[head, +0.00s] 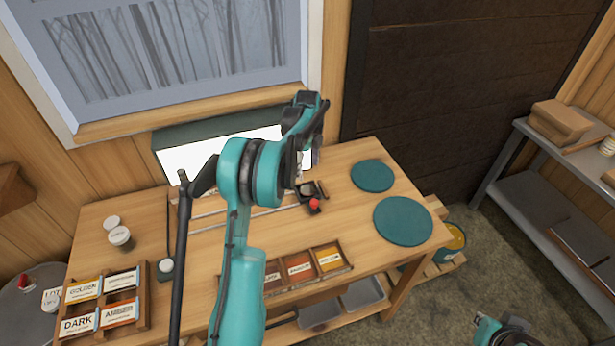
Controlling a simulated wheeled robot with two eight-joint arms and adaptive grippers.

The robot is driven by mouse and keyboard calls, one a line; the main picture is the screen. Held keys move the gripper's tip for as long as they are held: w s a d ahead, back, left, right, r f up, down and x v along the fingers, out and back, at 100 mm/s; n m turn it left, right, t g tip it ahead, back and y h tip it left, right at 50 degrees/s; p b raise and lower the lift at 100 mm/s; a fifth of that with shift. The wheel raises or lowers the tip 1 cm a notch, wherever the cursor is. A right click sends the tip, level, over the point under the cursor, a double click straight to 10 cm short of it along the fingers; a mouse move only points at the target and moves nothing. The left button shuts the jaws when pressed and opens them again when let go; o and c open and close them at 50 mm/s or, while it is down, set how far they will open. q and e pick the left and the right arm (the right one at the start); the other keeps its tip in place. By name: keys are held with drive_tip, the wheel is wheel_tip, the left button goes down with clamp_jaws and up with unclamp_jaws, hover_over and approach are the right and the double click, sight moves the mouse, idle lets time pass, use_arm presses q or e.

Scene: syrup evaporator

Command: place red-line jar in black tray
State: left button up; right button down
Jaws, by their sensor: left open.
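My left gripper (316,150) is open, above the back middle of the wooden bench (130,205). My left arm hides part of the bench below. Under the gripper is a small black tray (323,190). A small light item sits at its left end, partly hidden and too small to identify. A small red round thing (314,204) is at the tray's near end. Two white-lidded jars (120,237) stand at the left of the bench; I see no red line on them. I cannot tell which thing is the red-line jar. Only a piece of my right arm shows at the bottom right.
Two teal round discs (403,221) lie at the bench's right. Wooden boxes of labelled cards stand at front left (103,303) and front middle (329,258). A white panel (205,154) is behind the bench. A metal shelf (545,180) stands at far right, with open floor between.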

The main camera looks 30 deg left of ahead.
use_arm(q)
drive_tip(key=s+d+r+n+t, duration=0.3)
drive_tip(key=s+d+r+n, duration=0.5)
drive_tip(key=s+d+r, duration=0.5)
drive_tip(key=s+d+f+n+t, duration=0.1)
drive_tip(key=s+d+n, duration=0.3)
drive_tip(key=s, duration=0.4)
drive_tip(key=s+d+f+n+t, duration=0.1)
drive_tip(key=s+d+n+t, duration=0.2)
drive_tip(key=s+n, duration=0.3)
drive_tip(key=shift+s+d+f+n, duration=0.4)
drive_tip(key=shift+s+d, duration=0.25)
drive_tip(key=shift+s, duration=0.25)
wheel_tip(320, 180, down, 11)
drive_tip(key=b, duration=1.1)
